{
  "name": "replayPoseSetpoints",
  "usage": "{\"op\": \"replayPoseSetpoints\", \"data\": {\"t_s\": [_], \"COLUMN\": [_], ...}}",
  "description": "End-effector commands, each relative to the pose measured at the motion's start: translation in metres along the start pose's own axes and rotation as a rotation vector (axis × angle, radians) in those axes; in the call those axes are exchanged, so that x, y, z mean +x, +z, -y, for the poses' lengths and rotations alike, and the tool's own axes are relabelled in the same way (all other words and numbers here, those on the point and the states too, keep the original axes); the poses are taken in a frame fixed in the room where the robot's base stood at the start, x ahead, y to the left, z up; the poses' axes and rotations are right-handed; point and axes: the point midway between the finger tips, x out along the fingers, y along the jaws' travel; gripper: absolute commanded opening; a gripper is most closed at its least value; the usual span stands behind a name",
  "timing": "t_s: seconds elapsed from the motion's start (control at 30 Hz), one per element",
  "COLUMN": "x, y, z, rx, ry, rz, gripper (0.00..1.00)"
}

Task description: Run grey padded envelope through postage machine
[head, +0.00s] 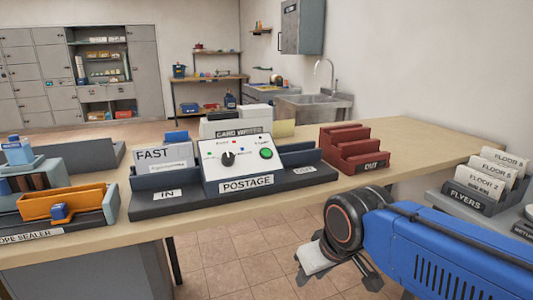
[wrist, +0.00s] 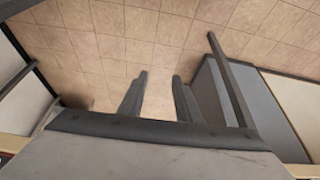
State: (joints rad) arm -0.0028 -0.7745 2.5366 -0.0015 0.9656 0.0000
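The postage machine (head: 243,163) stands on the wooden table, with a dark knob, a green button and a POSTAGE label on its sloped white front. Its IN side (head: 165,196) is at the left and its OUT side (head: 305,171) at the right. I cannot make out a grey padded envelope in either view. My gripper (head: 335,277) hangs over the floor in front of the table, below and right of the machine. In the wrist view its two fingers (wrist: 158,95) stand apart with only floor tiles visible between them.
A red stepped OUT rack (head: 354,149) stands right of the machine. The envelope sealer (head: 66,207) is at the table's left. A FLYERS rack (head: 470,196) and several floor-labelled slots (head: 492,175) are at the right. Tiled floor (head: 235,250) is free before the table.

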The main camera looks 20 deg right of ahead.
Motion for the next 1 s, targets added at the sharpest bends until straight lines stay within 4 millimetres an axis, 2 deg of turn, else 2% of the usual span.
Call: {"op": "replayPoseSetpoints", "data": {"t_s": [0.03, 0.17, 1.0], "x": [0.0, 0.0, 0.0], "y": [0.0, 0.0, 0.0], "z": [0.0, 0.0, 0.0], "rx": [0.0, 0.0, 0.0], "ry": [0.0, 0.0, 0.0], "rz": [0.0, 0.0, 0.0], "gripper": [0.31, 0.0, 0.0]}}
